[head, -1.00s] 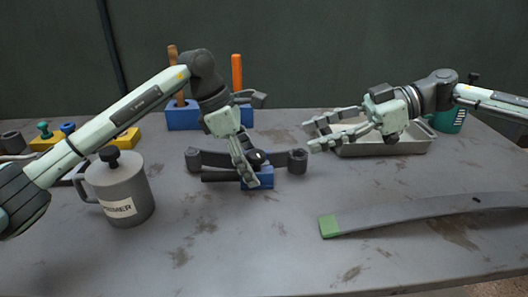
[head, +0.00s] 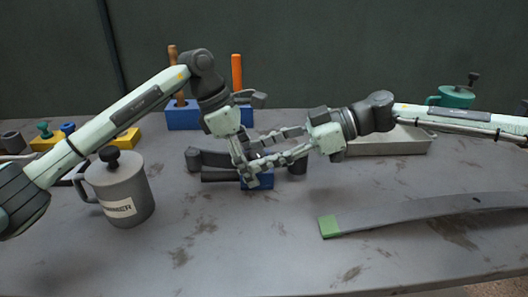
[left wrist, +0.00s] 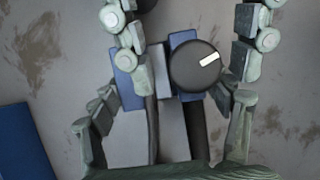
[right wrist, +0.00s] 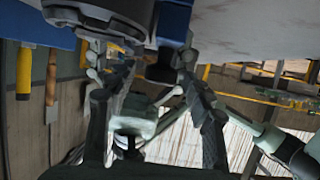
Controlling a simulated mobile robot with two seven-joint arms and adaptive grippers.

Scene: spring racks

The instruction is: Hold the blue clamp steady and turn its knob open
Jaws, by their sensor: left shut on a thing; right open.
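The blue clamp (head: 264,181) sits in the middle of the table on a dark curved leaf spring (head: 215,158), and its blue body (left wrist: 124,75) also shows in the left wrist view. Its round black knob (left wrist: 188,72) has a white mark pointing up and right. My left gripper (head: 247,177) reaches down from above and is shut on the clamp. My right gripper (head: 262,155) comes in from the right, open, its fingers at the clamp's top. In the right wrist view the dark knob (right wrist: 160,70) appears between the spread fingers. In the head view the fingers mostly hide the knob.
A grey lidded mug (head: 125,190) stands at the left. A long grey spring with a green end (head: 328,227) lies at the front right. A metal tray (head: 400,148) and a green mug (head: 455,98) are behind right. A blue tool block (head: 183,118) stands at the back.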

